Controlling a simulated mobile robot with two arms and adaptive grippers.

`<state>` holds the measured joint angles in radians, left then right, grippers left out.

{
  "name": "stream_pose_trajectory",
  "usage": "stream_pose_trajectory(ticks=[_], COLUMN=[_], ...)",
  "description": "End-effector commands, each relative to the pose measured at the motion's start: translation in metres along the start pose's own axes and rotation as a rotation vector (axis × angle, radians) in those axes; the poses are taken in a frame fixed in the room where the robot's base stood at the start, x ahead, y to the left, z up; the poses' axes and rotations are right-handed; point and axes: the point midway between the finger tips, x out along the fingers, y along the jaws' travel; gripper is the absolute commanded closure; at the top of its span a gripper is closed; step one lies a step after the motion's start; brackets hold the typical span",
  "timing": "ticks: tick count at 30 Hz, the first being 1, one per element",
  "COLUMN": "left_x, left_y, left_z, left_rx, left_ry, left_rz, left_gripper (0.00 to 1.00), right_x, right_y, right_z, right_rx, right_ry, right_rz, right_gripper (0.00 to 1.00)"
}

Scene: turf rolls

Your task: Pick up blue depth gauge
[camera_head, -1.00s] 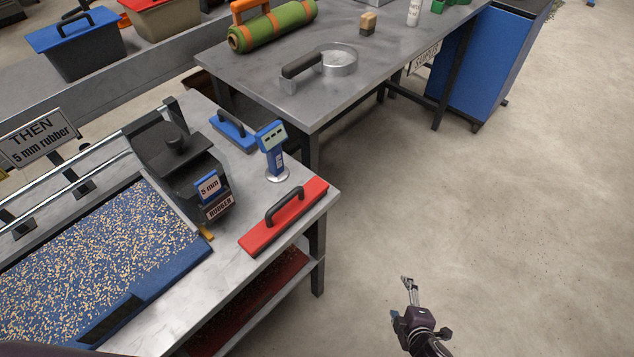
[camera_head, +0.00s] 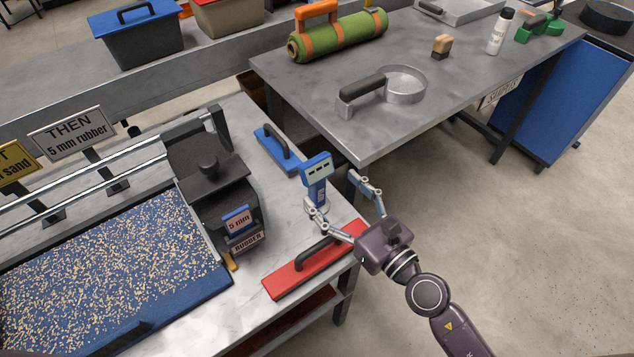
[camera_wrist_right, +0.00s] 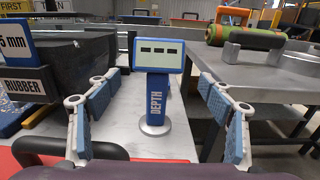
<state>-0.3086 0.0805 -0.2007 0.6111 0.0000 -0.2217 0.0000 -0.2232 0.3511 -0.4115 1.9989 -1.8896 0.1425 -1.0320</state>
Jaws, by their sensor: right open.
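The blue depth gauge (camera_head: 317,174) stands upright on the grey table near its right edge, with a display head on top and a round metal foot. In the right wrist view the depth gauge (camera_wrist_right: 157,95) shows the word DEPTH and sits ahead, between the fingers. My right gripper (camera_head: 340,194) is open, its two fingers spread at the gauge, one on the near left and one on the right. In the right wrist view my right gripper (camera_wrist_right: 157,105) shows gaps on both sides of the gauge. My left gripper is not in view.
A red float (camera_head: 318,262) lies below my right gripper, and a blue float (camera_head: 278,150) lies behind the gauge. A black rubber hopper (camera_head: 209,185) stands to the left. A second table (camera_head: 310,107) with a round metal sieve (camera_head: 403,85) is behind.

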Motion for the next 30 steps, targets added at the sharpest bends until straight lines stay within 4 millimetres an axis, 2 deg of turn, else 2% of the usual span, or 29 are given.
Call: stream_pose_trajectory(ticks=[7, 12, 20, 30], left_x=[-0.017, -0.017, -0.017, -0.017], left_y=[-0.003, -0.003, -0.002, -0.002], left_z=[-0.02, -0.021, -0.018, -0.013], left_rx=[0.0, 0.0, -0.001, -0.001], left_ry=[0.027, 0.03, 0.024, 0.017], left_rz=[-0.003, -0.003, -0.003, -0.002], left_gripper=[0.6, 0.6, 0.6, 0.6], right_x=[0.035, 0.054, 0.057, 0.057], right_y=[0.003, 0.003, 0.003, 0.003], right_z=[0.011, 0.008, 0.007, 0.007], right_rx=[0.004, 0.006, 0.005, 0.006], right_ry=[-0.002, -0.001, 0.0, 0.0], right_rz=[0.0, -0.001, -0.001, -0.001], right_gripper=[0.26, 0.26, 0.26, 0.61])
